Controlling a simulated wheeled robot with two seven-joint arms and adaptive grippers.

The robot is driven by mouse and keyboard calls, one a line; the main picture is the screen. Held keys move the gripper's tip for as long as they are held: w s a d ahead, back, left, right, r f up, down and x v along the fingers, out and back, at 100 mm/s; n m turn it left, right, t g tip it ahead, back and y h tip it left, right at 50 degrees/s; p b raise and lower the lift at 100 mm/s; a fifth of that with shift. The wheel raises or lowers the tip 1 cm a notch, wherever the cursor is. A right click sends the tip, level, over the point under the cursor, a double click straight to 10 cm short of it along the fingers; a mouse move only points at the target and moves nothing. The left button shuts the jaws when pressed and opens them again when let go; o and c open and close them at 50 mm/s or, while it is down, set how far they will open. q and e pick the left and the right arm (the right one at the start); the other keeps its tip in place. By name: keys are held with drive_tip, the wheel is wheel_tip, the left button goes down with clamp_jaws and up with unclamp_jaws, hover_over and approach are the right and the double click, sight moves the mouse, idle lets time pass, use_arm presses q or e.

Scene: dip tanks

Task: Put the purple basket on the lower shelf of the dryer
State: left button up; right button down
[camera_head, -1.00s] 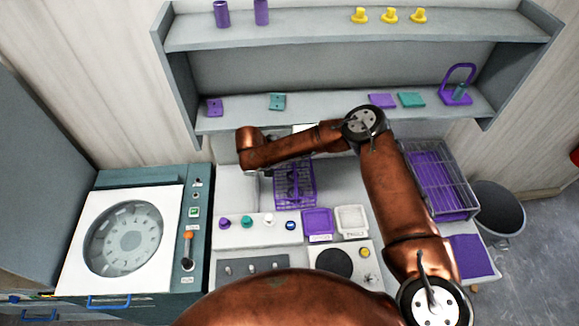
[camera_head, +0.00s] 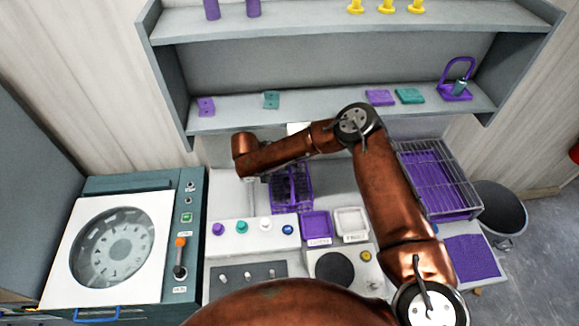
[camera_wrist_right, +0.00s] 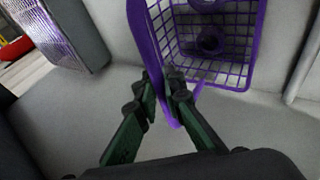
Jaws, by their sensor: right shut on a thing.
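The purple basket (camera_head: 291,188) shows below my right forearm in the head view, over the pale worktop. In the right wrist view the basket (camera_wrist_right: 210,45) is an open mesh box with a tall purple handle and dark round shapes inside. My right gripper (camera_wrist_right: 168,88) is shut on the basket's handle. In the head view its fingers are hidden by my wrist. Whether the basket touches the worktop is unclear. I cannot tell which fixture is the dryer; a wire rack with a purple bottom (camera_head: 440,182) stands at the right. My left gripper is out of view.
A machine with a round window (camera_head: 112,245) stands at the left. A small purple tray (camera_head: 316,227) and a white tray (camera_head: 351,222) lie in front of the basket, beside a row of knobs (camera_head: 242,227). A wall shelf (camera_head: 330,118) overhangs the worktop. A grey bin (camera_head: 500,208) is at right.

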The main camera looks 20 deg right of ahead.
drive_tip(key=c, duration=2)
unclamp_jaws()
drive_tip(key=shift+s, duration=0.1)
drive_tip(key=shift+c, duration=0.2)
